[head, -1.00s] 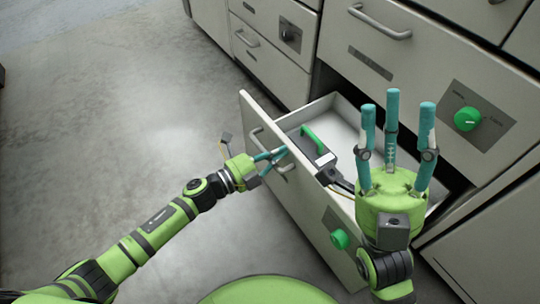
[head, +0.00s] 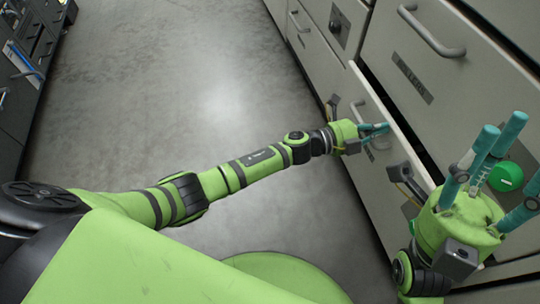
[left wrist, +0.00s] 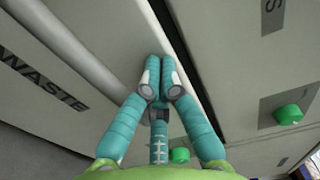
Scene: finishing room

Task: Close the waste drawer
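The waste drawer (head: 378,190) is a pale grey drawer at the right of the head view. Only a narrow dark gap shows along its top edge, and its inside is hidden. Its WASTE label shows on its front in the left wrist view (left wrist: 25,112). My left gripper (head: 378,131) is at the drawer front by the handle; its fingers are drawn together and hold nothing visible. The fingertips also show in the left wrist view (left wrist: 160,66), by the top edge beside the gap. My right gripper (head: 500,150) is open and empty, above the drawer's right part.
Another drawer front (head: 450,100) with a bar handle (head: 432,32) and a green knob (head: 506,177) is above, close to my right gripper. Dark shelving (head: 25,60) stands at the far left. The grey floor (head: 200,80) between is clear.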

